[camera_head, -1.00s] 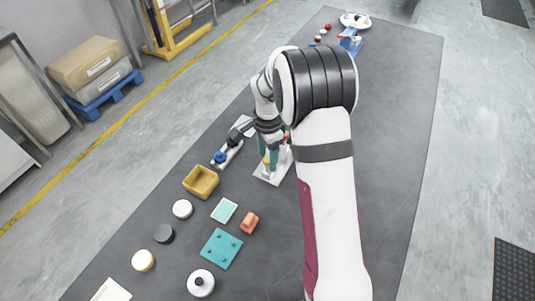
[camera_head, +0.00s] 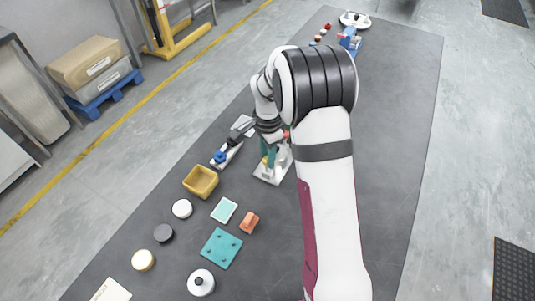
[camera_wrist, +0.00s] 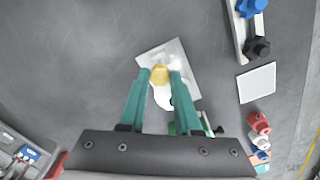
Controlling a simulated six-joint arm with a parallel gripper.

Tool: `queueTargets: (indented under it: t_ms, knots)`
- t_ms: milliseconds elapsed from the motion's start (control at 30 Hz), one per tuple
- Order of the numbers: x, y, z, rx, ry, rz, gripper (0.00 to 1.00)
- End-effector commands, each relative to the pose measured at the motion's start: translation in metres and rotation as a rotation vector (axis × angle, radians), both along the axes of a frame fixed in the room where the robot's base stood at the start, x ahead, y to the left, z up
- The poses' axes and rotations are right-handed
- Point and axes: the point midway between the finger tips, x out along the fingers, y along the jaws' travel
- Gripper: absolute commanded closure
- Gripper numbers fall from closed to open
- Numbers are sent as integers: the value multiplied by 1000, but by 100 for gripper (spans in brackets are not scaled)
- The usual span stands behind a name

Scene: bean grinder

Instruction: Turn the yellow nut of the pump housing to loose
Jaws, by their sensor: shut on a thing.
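The yellow nut (camera_wrist: 159,74) sits between the tips of my gripper (camera_wrist: 159,76) in the wrist view. My gripper's two green fingers are shut on it, one finger on each side. The pump housing (camera_wrist: 163,96) is white and stands on a pale base plate (camera_wrist: 188,68), directly below the fingers. In the head view, the base plate (camera_head: 268,178) shows beneath my gripper (camera_head: 270,160). My arm and fingers hide most of the housing there.
A yellow bin (camera_head: 201,182) stands in front and to the left of the plate. A fixture with a blue knob (camera_head: 219,157) is close on the left. A teal plate (camera_head: 221,248) and several round parts lie nearer. The mat's right side is clear.

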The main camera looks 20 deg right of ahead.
Motion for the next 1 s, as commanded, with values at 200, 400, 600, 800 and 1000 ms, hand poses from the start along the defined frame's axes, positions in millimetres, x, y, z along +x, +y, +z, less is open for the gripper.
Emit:
queueTargets:
  t_ms: [200,400,600,800,1000]
  knots:
    - [0,0,0,0,0,127,100]
    - [0,0,0,0,0,309,100]
    - [0,0,1,0,0,500,100]
    - [0,0,1,0,0,690,100]
    - [0,0,1,0,0,880,100]
